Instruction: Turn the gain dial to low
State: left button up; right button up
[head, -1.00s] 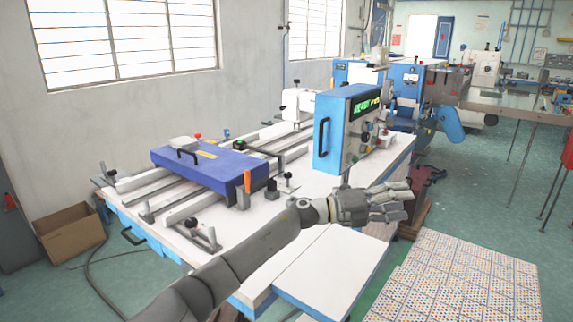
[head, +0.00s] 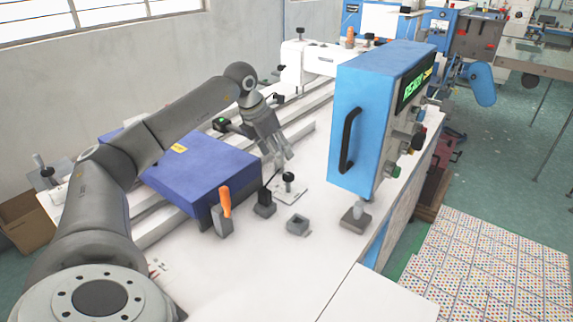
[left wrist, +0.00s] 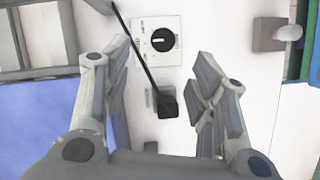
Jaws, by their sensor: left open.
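The gain dial appears in the left wrist view as a round black knob (left wrist: 160,40) with a white pointer mark lying roughly sideways, on a small white plate with printed marks (left wrist: 145,50). In the head view a black-topped knob (head: 289,177) on a pale plate (head: 312,194) seems to be the same dial. My left gripper (head: 283,157) is open and points down above the table, just behind the dial in the picture. In the left wrist view its fingers (left wrist: 163,55) lie to either side of the dial, empty. Any touch cannot be seen. My right gripper is not in view.
A black block (left wrist: 167,103) with a thin rod stands near the dial. An orange-handled lever (head: 225,202) and a purple-blue box (head: 215,165) are to the left. A tall blue control box (head: 355,95) stands to the right. The front tabletop (head: 275,280) is clear.

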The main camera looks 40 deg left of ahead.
aim_at(287, 175)
pick_arm(q)
jog(key=p+x, duration=0.1)
jog(key=x, duration=0.7)
jog(key=shift+d+f, duration=0.2)
jog(key=shift+f, duration=0.05)
jog(key=shift+w+d+f, duration=0.1)
jog(key=shift+f, duration=0.45)
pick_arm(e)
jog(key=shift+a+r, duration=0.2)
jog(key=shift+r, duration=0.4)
pick_arm(q)
jog(key=c, duration=0.9)
jog(key=shift+c, duration=0.6)
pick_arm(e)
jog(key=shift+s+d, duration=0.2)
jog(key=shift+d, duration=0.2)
